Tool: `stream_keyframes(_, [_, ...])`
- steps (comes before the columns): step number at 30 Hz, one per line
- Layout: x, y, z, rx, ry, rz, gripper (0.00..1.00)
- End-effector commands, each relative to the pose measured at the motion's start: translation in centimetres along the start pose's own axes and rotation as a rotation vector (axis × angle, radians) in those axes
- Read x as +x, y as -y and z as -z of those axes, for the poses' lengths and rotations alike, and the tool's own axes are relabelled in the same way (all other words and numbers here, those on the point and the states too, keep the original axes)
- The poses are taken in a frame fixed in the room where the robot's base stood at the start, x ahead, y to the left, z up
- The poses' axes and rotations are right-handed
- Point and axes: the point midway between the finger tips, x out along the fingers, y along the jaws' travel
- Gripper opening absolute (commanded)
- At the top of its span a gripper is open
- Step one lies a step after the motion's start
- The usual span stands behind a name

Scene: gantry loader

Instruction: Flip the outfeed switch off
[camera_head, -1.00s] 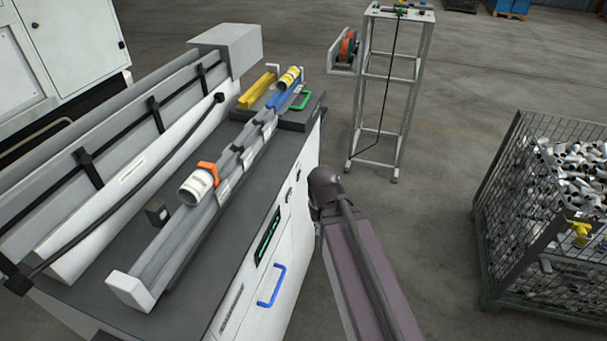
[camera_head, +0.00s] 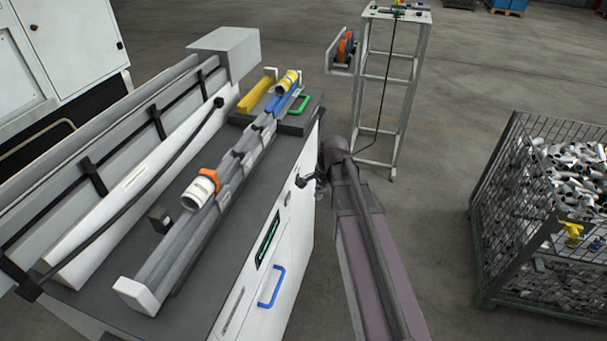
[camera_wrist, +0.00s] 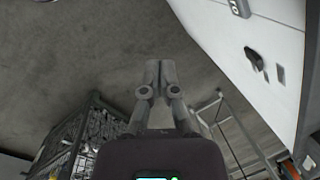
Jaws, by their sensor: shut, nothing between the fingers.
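A small black switch (camera_wrist: 255,58) sits on the white side panel of the loader cabinet, at the right of the wrist view. A small grey plate (camera_wrist: 280,73) is beside it. I cannot read any label or tell the switch's position. In the head view a dark fitting (camera_head: 301,181) shows on the same panel, close to my gripper. My gripper (camera_wrist: 160,64) is shut and empty, its fingertips together over open floor, apart from the switch. In the head view my gripper (camera_head: 320,176) is beside the panel and partly hidden by my arm.
The loader cabinet (camera_head: 292,235) has a blue handle (camera_head: 271,287) and a dark display. Its top carries a rail with a white tube (camera_head: 197,192). A metal stand (camera_head: 361,110) is behind my arm. A mesh crate of fittings (camera_head: 487,230) stands at right. Floor between is free.

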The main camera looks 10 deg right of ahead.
Motion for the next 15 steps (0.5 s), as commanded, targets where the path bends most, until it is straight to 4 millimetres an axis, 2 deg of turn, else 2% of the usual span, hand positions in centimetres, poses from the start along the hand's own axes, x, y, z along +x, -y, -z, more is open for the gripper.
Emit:
stream_keyframes(3, [-0.8, 1.5, 1.4, 0.14, 0.015, 0.021, 0.0])
stream_keyframes(15, [-2.8, 5.2, 5.5, 0.622, 0.083, 0.077, 0.0])
